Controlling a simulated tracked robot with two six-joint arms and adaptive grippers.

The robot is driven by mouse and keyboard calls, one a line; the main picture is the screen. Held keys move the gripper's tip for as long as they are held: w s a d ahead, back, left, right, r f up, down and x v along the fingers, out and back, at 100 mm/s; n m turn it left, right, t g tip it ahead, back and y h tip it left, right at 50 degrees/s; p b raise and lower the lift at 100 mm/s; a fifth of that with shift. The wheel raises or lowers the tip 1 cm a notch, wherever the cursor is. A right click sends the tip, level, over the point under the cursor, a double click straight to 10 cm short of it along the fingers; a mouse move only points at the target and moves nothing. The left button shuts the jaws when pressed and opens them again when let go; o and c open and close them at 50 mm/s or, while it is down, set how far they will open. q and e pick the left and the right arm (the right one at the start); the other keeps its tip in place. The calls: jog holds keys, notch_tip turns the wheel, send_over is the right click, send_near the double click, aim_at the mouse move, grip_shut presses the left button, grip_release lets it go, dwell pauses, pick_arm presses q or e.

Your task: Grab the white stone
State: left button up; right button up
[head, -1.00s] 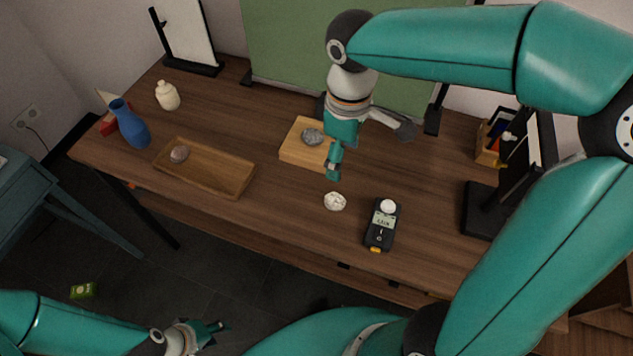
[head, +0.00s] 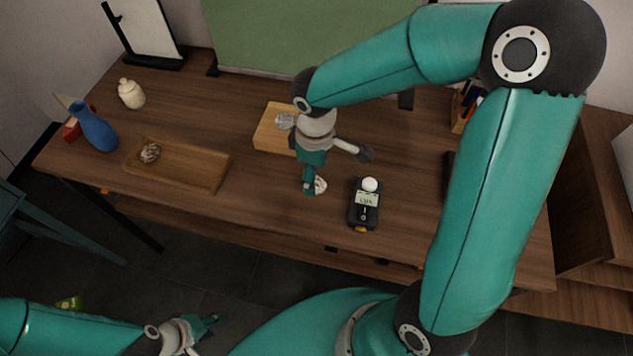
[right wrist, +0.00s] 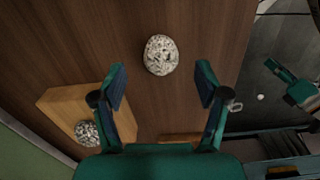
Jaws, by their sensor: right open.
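The white stone (head: 320,186) lies on the wooden table, partly hidden in the head view by my right gripper (head: 311,182). In the right wrist view the white stone (right wrist: 160,55), speckled with dark marks, is whole and lies just beyond the fingertips, roughly centred between them. My right gripper (right wrist: 161,82) is open and empty there, one finger on each side. I cannot tell its exact height above the table. My left gripper (head: 204,329) is low at the bottom left, away from the table, with its fingers apart and nothing between them.
A wooden block (head: 270,137) bears a grey stone (head: 285,121), left of my right gripper. A wooden tray (head: 205,176) holds another stone (head: 150,153). A blue vase (head: 95,130) and cream jar (head: 131,94) stand far left.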

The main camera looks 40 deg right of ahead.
notch_tip(320, 180, down, 4)
jog(key=shift+a+r, duration=0.1)
jog(key=c, duration=1.3)
